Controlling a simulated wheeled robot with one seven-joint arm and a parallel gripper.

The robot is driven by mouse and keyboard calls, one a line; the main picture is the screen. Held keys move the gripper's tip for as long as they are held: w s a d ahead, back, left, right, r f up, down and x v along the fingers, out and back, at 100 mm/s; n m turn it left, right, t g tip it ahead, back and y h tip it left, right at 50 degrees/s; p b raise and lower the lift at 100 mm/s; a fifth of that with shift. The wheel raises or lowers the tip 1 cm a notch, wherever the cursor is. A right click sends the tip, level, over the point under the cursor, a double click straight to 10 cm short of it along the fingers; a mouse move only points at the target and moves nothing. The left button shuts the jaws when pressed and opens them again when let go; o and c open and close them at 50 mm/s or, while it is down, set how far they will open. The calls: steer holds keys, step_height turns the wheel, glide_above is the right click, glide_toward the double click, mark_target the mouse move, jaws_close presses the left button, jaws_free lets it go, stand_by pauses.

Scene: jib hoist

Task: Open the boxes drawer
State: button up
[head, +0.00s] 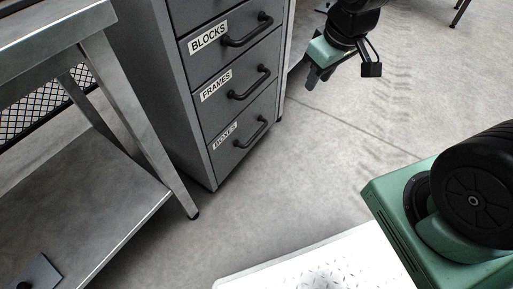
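The boxes drawer (232,152) is the lowest labelled drawer of a dark grey cabinet (172,88). It sits flush with the cabinet front, so it is shut. Its black bar handle (252,133) is to the right of the white BOXES label (224,136). My gripper (312,80) hangs at the upper right of the head view, to the right of the cabinet and apart from the handle. Its green end points down and left. The gap between its fingers is too small and turned away to read. Nothing visible is held in it.
The frames drawer (222,99) and blocks drawer (243,49) above are also flush. A metal workbench (155,150) with a lower shelf (105,215) stands left of the cabinet. Grey floor (340,150) is clear in front of the drawers. A white textured plate (325,265) lies at the bottom.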

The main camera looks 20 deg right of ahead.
steer(key=w+d+f+n+t+b, duration=0.15)
steer(key=w+d+f+b, duration=0.3)
steer(key=f, duration=0.45)
steer(key=w+d+f+n+t+b, duration=0.1)
steer(key=w+d+f+n+b, duration=0.25)
steer(key=w+f, duration=0.4)
steer(key=n+t+y, duration=1.1)
steer(key=n, duration=0.5)
glide_toward(257, 133)
steer(key=shift+f+b+x, duration=0.2)
steer(key=shift+b+x, duration=1.85)
steer(key=shift+x, duration=0.45)
steer(key=shift+f+b+x, duration=0.2)
steer(key=shift+b+x, duration=1.85)
steer(key=shift+x, duration=0.45)
steer(key=shift+a, duration=0.1)
steer(key=shift+c, duration=0.3)
